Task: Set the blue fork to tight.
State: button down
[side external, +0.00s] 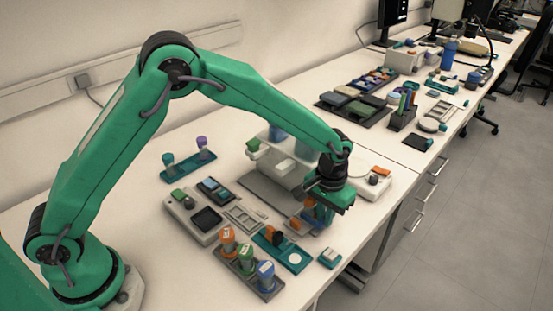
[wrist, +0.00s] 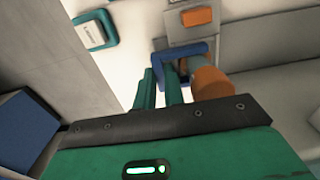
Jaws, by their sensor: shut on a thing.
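The blue fork (wrist: 198,48) shows at the upper middle of the wrist view as a bent blue piece. It lies at the tips of my gripper (wrist: 162,82), in front of a small grey block. My gripper's two green fingers are close together and shut on the fork; the exact contact is partly hidden. An orange cylinder (wrist: 209,82) stands right beside the fork, and I cannot tell whether they touch. In the side external view my gripper (side external: 319,222) points down low over the bench, and the fork cannot be made out clearly. The fork's setting cannot be read.
A grey block with an orange button (wrist: 197,16) lies just beyond the fork. A small teal box (wrist: 94,31) is at the upper left. In the side external view, a rack of capped jars (side external: 246,268) and a teal holder (side external: 293,258) stand left of my gripper.

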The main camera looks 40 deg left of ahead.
jog(key=c, duration=1.5)
grip_release()
jog(key=shift+d, duration=0.2)
jog(key=shift+d, duration=1.4)
notch_tip(320, 180, up, 8)
jog(key=shift+s+a+r+t+h, duration=0.1)
jog(key=shift+s+a+r+t, duration=0.45)
jog(key=shift+s+a+r, duration=1.9)
jog(key=shift+s+a+r+t+h, duration=0.1)
jog(key=shift+s+a+r+t, duration=0.5)
jog(key=shift+s+a+r, duration=1.8)
jog(key=shift+s+a+r+t+h, duration=0.1)
jog(key=shift+s+a+r+t, duration=0.45)
jog(key=shift+s+a+r, duration=1.9)
